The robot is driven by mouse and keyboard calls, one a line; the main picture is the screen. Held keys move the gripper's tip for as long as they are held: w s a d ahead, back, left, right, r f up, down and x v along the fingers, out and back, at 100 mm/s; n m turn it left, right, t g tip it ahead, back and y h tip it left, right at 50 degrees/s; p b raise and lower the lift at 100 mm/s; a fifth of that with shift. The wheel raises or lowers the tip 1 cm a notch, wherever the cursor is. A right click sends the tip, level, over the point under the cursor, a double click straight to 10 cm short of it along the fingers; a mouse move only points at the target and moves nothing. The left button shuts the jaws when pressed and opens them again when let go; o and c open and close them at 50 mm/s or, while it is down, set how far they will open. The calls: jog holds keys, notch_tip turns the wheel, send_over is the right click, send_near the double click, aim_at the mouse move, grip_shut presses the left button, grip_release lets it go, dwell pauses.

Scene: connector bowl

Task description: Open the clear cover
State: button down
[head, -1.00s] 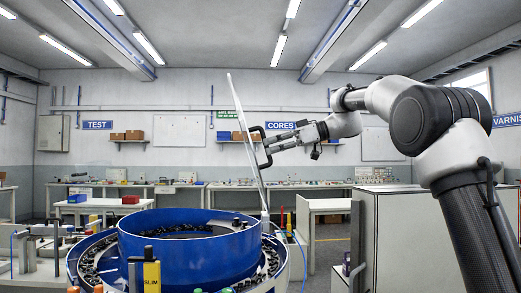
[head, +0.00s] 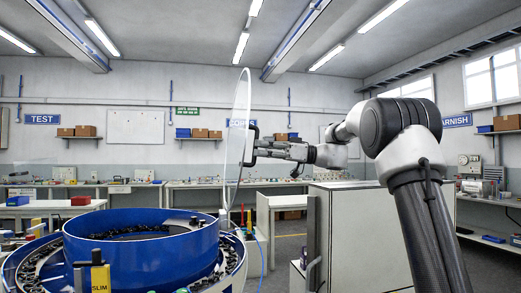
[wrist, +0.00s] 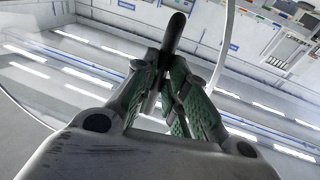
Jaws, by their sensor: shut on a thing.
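The clear cover (head: 237,125) stands raised, nearly upright, at the right edge of the blue bowl (head: 150,262). It looks like a thin, see-through disc with a pale rim, seen almost edge-on. My gripper (head: 258,150) is to the right of the cover and shut on its dark handle (head: 250,140). In the wrist view, the green-padded fingers (wrist: 172,90) close around the dark handle bar (wrist: 176,32), and the cover's pale rim (wrist: 229,40) curves past on the right. The bowl lies open below, with dark small parts inside.
A grey cabinet (head: 365,235) is to the right, close under my arm. Workbenches (head: 190,187) line the back wall. The air above the bowl is clear.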

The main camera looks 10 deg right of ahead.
jog(key=shift+f, duration=0.1)
jog(key=c, duration=1.5)
grip_release()
jog(key=shift+o, duration=0.2)
jog(key=v, duration=1.2)
